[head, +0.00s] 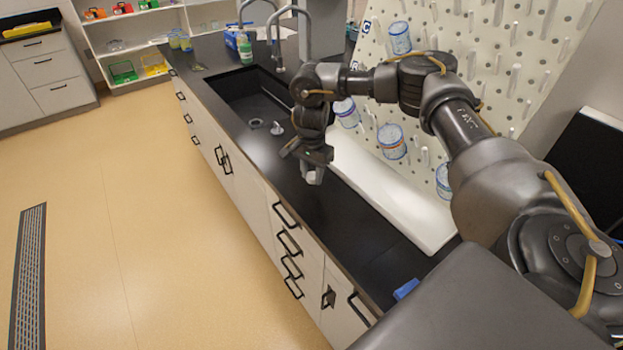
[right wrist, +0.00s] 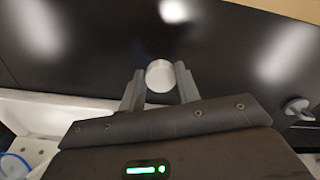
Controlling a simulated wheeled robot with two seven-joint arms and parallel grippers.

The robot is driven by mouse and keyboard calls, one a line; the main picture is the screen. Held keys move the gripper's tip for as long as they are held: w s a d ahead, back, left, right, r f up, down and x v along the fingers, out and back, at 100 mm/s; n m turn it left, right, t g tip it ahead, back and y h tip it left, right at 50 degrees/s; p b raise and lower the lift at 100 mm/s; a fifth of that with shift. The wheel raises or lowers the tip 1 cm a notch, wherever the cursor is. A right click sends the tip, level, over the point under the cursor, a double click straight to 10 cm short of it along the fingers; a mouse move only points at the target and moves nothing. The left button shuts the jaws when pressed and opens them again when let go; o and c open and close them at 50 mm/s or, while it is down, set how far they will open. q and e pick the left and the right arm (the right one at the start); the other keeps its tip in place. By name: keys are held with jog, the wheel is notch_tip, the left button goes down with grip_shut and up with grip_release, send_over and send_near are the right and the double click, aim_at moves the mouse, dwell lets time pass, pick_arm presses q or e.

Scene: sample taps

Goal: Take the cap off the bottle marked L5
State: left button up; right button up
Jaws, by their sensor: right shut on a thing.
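My right gripper (head: 309,160) is over the black counter just in front of the sink, pointing down. In the right wrist view its two fingers (right wrist: 159,88) are shut on a white round cap (right wrist: 160,75), seen from its top. In the head view a small pale thing (head: 312,176) shows at the fingertips. I cannot tell whether a bottle is under the cap, and no L5 mark can be read. My left gripper is not in view.
The black sink (head: 250,95) lies behind the gripper, with a green bottle (head: 245,50) at its far side. A pegboard (head: 480,70) with jars stands over a white tray (head: 385,190). A small blue thing (head: 406,289) lies on the near counter.

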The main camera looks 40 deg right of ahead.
aim_at(312, 175)
jog(key=shift+w+f, duration=0.1)
notch_tip(312, 175, down, 3)
jog(key=shift+w+d+r+p, duration=0.1)
jog(key=shift+r+p, duration=0.05)
jog(key=shift+p, duration=0.9)
jog(key=shift+f, duration=0.35)
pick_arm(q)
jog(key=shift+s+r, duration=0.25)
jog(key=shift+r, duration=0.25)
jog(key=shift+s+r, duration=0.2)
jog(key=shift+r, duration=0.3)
pick_arm(e)
jog(key=shift+f, duration=0.2)
jog(key=o, duration=1.1)
jog(key=shift+c, duration=0.2)
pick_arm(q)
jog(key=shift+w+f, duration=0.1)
pick_arm(e)
jog(key=shift+r, duration=0.2)
